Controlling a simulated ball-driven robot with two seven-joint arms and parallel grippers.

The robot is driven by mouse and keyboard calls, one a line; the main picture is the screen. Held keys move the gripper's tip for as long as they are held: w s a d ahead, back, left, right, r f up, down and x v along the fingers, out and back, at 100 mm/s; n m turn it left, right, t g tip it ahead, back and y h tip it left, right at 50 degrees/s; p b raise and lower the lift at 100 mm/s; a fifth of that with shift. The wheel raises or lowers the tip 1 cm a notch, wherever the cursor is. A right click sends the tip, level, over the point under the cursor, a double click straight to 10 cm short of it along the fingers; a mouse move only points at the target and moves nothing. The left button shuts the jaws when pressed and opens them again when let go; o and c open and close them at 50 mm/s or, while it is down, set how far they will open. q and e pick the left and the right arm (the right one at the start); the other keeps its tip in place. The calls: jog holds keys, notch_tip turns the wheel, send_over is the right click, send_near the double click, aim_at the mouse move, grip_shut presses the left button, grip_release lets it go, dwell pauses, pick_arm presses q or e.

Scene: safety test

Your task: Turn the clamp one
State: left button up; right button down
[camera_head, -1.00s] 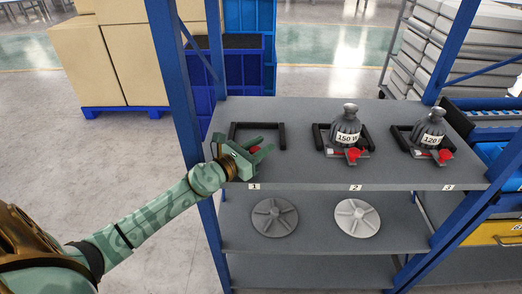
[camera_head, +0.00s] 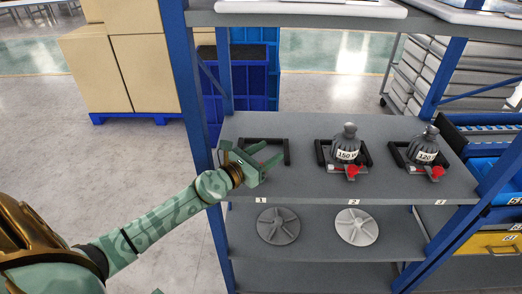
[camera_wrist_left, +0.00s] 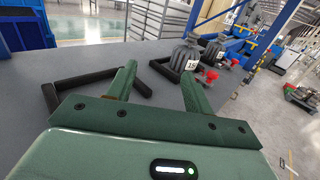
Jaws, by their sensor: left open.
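Clamp one is at the place labelled 1 (camera_head: 261,200), where a black frame (camera_head: 281,141) lies empty on the grey shelf. My left gripper (camera_head: 273,152) is open and empty over the front of this frame. It covers the front middle of the frame, and the clamp's red part is hidden. In the left wrist view my two green fingers (camera_wrist_left: 158,72) are spread apart. The black bars of the frame (camera_wrist_left: 72,87) show behind and left of them, and no clamp handle shows between them.
Two dark weights, marked 150 (camera_head: 346,146) and 120 (camera_head: 425,143), stand in frames with red clamp parts to the right. Two round discs (camera_head: 278,226) (camera_head: 356,227) lie on the shelf below.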

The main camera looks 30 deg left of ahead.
pick_arm(q)
jog(key=s+d+r+p, duration=0.6)
jog(key=s+r+p, duration=0.1)
jog(key=s, duration=0.3)
jog(key=shift+p, duration=0.75)
pick_arm(e)
notch_tip(320, 180, up, 10)
jog(key=w, duration=0.1)
jog(key=shift+w+t, duration=0.3)
jog(key=shift+w, duration=0.1)
pick_arm(q)
jog(key=shift+f, duration=0.15)
jog(key=shift+c, duration=0.2)
pick_arm(e)
jog(key=shift+f, duration=0.1)
